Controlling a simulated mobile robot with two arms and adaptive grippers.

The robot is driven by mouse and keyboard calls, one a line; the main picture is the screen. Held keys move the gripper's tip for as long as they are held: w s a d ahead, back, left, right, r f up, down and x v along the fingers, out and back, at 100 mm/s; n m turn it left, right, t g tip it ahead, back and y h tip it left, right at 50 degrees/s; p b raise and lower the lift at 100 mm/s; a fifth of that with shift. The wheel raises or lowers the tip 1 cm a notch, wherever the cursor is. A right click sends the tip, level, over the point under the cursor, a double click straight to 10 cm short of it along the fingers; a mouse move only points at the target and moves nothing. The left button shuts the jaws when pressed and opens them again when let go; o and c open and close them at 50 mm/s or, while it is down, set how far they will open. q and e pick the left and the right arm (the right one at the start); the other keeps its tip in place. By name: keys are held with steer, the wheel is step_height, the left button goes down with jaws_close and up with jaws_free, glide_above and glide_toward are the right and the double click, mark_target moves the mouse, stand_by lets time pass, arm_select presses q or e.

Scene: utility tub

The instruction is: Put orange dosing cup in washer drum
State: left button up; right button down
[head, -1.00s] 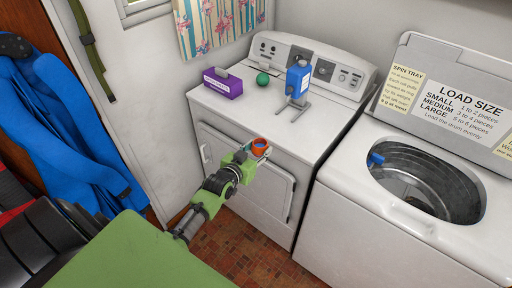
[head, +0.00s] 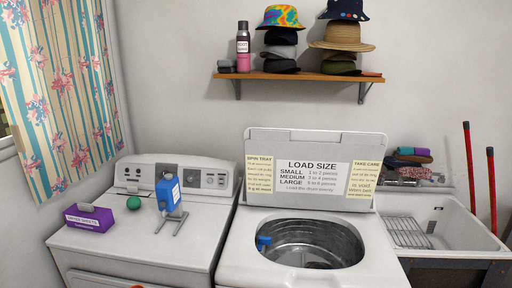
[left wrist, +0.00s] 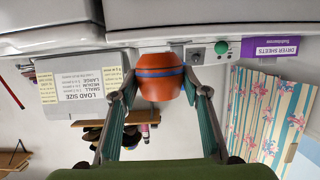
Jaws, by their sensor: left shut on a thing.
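The orange dosing cup (left wrist: 160,86), with a dark blue band, is held between the two fingers of my left gripper (left wrist: 158,92) in the left wrist view. Only a sliver of orange (head: 136,286) shows at the bottom edge of the head view, and the gripper itself is out of that view. The washer drum (head: 318,236) is open at the lower middle right of the head view, its lid (head: 260,140) raised behind it. The cup is left of the drum and apart from it.
A blue item (head: 264,243) sits at the drum's left rim. A sink (head: 450,235) is at right; a hat shelf (head: 300,76) is above.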

arm_select(q)
steer(key=s+d+r+m+g+h+b, duration=0.2)
steer(key=s+d+r+m+h+b, duration=0.2)
steer(key=s+d, duration=0.5)
step_height(320, 180, up, 2)
steer(key=m+h, duration=0.2)
steer(key=h, duration=0.1)
steer(key=shift+d, duration=0.25)
steer(key=s+d+r+m+g+h, duration=0.1)
steer(key=s+d, duration=0.1)
steer(key=s+d+r+m+g+h+b, duration=0.1)
steer(key=s+d, duration=0.1)
steer(key=s, duration=0.1)
steer(key=s+d+r+m+g+h, duration=0.1)
steer(key=s+d+m+g, duration=0.1)
steer(key=s, duration=0.1)
steer(key=shift+r+h, duration=0.35)
steer(key=shift+h, duration=0.05)
steer(key=shift+w, duration=0.1)
